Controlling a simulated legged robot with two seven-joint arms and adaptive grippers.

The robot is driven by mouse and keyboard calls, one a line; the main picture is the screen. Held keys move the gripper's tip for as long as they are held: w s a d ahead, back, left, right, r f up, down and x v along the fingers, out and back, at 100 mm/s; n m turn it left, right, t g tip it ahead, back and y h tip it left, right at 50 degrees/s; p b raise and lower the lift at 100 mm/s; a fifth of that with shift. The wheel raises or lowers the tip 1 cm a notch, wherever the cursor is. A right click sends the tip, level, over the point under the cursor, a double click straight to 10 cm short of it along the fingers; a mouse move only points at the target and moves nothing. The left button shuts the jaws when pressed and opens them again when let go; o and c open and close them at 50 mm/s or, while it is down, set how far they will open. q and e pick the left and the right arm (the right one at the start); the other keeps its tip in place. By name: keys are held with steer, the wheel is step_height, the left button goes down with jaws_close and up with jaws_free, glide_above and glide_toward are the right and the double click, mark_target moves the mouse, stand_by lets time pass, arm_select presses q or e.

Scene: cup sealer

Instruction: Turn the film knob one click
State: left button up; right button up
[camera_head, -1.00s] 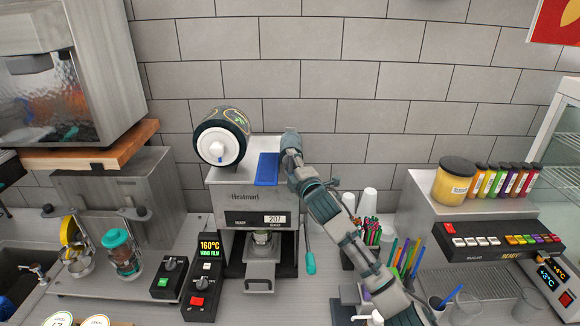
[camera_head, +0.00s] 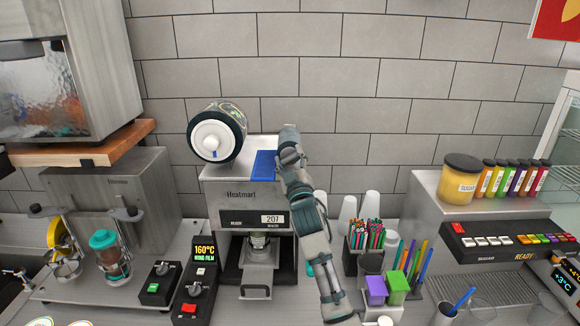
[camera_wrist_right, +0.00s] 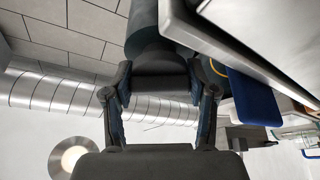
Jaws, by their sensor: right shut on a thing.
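The cup sealer (camera_head: 240,190) stands in the middle of the counter, with a film roll (camera_head: 217,132) with a white hub on its top left. My right gripper (camera_head: 289,150) is at the sealer's top right corner, and its arm covers the sealer's right side. In the right wrist view its fingers (camera_wrist_right: 160,92) stand on either side of a dark knob-like piece (camera_wrist_right: 160,76) below a dark cylinder. I take this piece for the film knob; in the head view my gripper hides it. My left gripper is not in view.
A blue pad (camera_head: 264,165) lies on the sealer top beside my gripper. A control box (camera_head: 195,285) reading 160°C stands left of the sealer. A cup (camera_head: 259,243) sits in the sealer. Straws (camera_head: 367,235) and purple and green boxes (camera_head: 386,288) are to the right.

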steer(key=m, duration=0.1)
steer(key=f+m+h+b, duration=0.1)
steer(key=shift+a+f+m, duration=0.1)
steer(key=shift+a+m, duration=0.1)
steer(key=shift+m, duration=0.1)
steer(key=m+h+b, duration=0.2)
steer(key=m, duration=0.2)
steer(key=m+t+h+b, duration=0.1)
steer(key=m+h+b, duration=0.1)
steer(key=m+b, duration=0.1)
steer(key=shift+w+m, duration=0.1)
steer(key=shift+m, duration=0.4)
steer(key=shift+r+m+h+b, duration=0.2)
steer(key=shift+m+h+b, duration=0.5)
steer(key=shift+m, duration=0.5)
steer(key=shift+m+h, duration=0.5)
steer(key=shift+m, duration=0.1)
steer(key=shift+r+m+g+h+p, duration=0.15)
steer(key=shift+m+g+h+p, duration=0.15)
steer(key=shift+m, duration=0.6)
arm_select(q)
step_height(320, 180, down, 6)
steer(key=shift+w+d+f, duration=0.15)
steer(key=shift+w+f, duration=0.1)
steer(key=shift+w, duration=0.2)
arm_select(e)
steer(key=shift+m+h, duration=0.4)
steer(key=shift+m, duration=0.5)
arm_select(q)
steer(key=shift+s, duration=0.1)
